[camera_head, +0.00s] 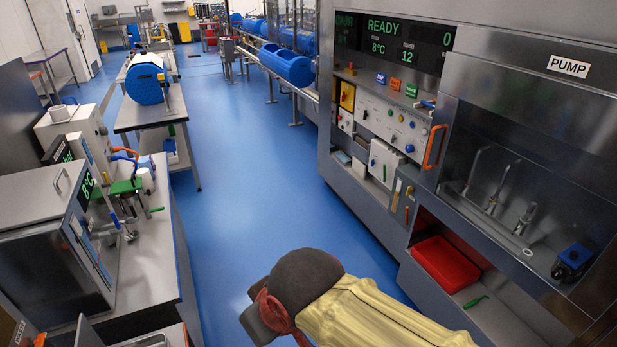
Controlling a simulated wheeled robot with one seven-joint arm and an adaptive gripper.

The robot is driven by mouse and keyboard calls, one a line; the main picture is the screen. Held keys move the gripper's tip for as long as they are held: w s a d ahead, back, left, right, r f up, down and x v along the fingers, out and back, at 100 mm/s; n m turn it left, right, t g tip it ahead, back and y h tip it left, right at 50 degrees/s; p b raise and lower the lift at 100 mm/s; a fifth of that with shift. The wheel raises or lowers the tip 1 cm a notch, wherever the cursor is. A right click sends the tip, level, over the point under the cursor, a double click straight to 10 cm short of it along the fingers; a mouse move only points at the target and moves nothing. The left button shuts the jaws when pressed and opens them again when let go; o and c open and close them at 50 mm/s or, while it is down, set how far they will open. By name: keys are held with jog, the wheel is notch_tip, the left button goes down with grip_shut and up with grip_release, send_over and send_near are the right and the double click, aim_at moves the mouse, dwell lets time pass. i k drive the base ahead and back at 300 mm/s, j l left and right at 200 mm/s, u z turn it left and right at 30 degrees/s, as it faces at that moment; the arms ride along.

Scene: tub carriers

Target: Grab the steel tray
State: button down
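I cannot make out a steel tray for certain. A shallow steel-coloured piece (152,341) shows at the bottom left, cut off by the frame edge, and I cannot tell whether it is the tray. Part of my arm, in a yellow sleeve with a dark grey rounded joint and red trim, reaches in from the bottom centre over the floor. The fingers of my gripper do not show.
A steel bench (143,262) on the left holds a box-shaped machine (50,250) with a green display. A large pump cabinet (440,190) stands right, with a red bin (445,265) in its lower bay. The blue floor (255,180) between is clear.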

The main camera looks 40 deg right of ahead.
aim_at(341, 157)
jog(key=z, duration=1.6)
jog(key=i+j+u, duration=0.2)
jog(key=i+u, duration=0.15)
jog(key=i, duration=0.2)
jog(key=i+j+u, duration=0.1)
jog(key=i+u, duration=0.25)
jog(key=i, duration=2.25)
jog(key=i+j+z, duration=0.15)
jog(key=i, duration=0.35)
jog(key=i+z, duration=0.1)
jog(key=i, duration=0.35)
jog(key=i+j+z, duration=0.15)
jog(key=i, duration=0.3)
jog(key=i+j+z, duration=0.1)
jog(key=i+j, duration=0.25)
jog(key=i, duration=0.15)
jog(key=i+j+z, duration=0.25)
jog(key=i+z, duration=0.15)
jog(key=i+j+z, duration=0.8)
jog(key=j, duration=0.15)
jog(key=k, duration=0.05)
